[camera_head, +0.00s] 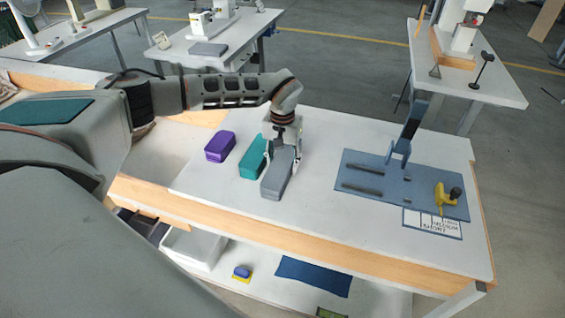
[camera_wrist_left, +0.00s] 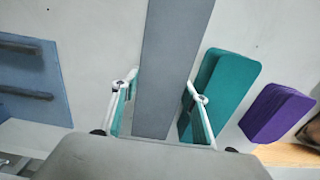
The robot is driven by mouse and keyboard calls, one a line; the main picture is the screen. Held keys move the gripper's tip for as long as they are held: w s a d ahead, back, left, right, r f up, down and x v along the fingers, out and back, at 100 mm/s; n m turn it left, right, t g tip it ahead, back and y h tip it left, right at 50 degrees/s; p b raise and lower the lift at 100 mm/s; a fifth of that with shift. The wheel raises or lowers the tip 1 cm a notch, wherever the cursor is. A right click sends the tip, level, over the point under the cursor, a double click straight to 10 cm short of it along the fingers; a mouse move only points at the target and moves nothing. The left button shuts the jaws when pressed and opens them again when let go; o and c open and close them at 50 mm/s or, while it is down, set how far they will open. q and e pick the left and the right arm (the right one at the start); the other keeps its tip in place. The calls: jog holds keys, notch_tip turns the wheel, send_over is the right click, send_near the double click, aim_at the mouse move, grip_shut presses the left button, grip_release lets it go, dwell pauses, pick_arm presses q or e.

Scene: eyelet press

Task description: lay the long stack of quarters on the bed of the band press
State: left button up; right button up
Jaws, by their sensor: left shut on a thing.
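The long stack of quarters is a long grey block (camera_head: 278,178). In the wrist view the same grey stack (camera_wrist_left: 172,60) runs up between the fingers. My left gripper (camera_head: 283,152) is shut on it, with one finger (camera_wrist_left: 122,98) along each side. I cannot tell whether the stack touches the table or hangs just above it. The band press has a flat blue bed (camera_head: 385,190) at the right of the table, with two dark bars on it and a blue upright (camera_head: 408,135) at its back edge. The bed's edge also shows in the wrist view (camera_wrist_left: 30,65). My right gripper is not in view.
A teal block (camera_head: 253,157) stands close to the left of the grey stack, and a purple block (camera_head: 220,147) further left. A yellow clamp (camera_head: 446,197) with a black knob stands at the bed's right end. White tabletop (camera_head: 318,180) is clear between stack and bed.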

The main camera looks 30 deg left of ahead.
pick_arm(q)
jog(key=o, duration=1.1)
jog(key=shift+f, duration=0.1)
jog(key=shift+o, duration=0.2)
